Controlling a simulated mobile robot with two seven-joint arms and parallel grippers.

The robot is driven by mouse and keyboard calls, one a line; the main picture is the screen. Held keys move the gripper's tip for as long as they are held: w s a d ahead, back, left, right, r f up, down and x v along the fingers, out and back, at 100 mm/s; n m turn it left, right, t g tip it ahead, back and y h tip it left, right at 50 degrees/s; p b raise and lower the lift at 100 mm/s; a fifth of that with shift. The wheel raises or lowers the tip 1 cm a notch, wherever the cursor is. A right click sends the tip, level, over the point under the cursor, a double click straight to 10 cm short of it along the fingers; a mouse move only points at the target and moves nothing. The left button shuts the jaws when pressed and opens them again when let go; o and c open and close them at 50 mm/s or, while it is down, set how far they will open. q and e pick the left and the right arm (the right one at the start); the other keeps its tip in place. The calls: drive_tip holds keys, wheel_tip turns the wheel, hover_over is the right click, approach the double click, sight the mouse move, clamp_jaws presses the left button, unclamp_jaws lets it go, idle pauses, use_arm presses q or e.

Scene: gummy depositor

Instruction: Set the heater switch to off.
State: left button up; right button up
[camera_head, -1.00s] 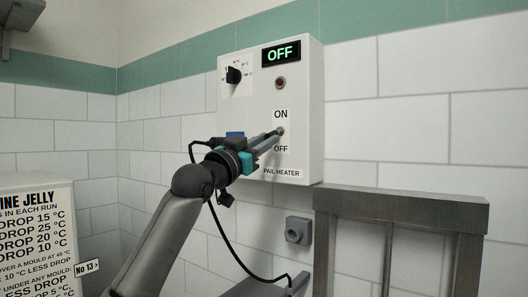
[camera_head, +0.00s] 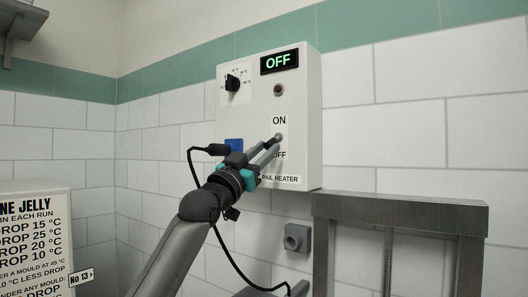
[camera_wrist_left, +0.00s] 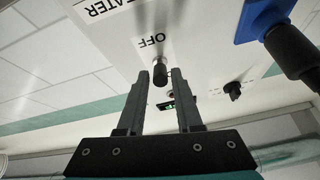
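The pail heater box (camera_head: 306,120) hangs on the tiled wall. Its display (camera_head: 279,62) reads OFF in green. The heater switch (camera_head: 278,138), a small toggle, sits between the ON and OFF labels; in the wrist view its dark lever (camera_wrist_left: 160,76) sticks out just above the upside-down-looking display, by the OFF label (camera_wrist_left: 152,40). My left gripper (camera_head: 270,146) is at the switch from below left. In the wrist view its fingers (camera_wrist_left: 161,78) are apart, with the lever between the tips and gaps on both sides. The lever's exact tilt is hard to tell. My right gripper is not in view.
A black dial (camera_head: 233,82) and a round lamp (camera_head: 278,90) are higher on the box. A blue socket with a black plug (camera_head: 217,150) and hanging cable is at its lower left. A grey metal frame (camera_head: 400,212) stands at right, a jelly sign (camera_head: 35,240) at lower left.

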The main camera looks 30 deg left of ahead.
use_arm(q)
drive_tip(key=shift+o, duration=1.2)
drive_tip(key=b+v, duration=0.4)
drive_tip(key=v, duration=1.1)
drive_tip(key=shift+s+b, duration=0.2)
drive_tip(key=shift+b, duration=0.15)
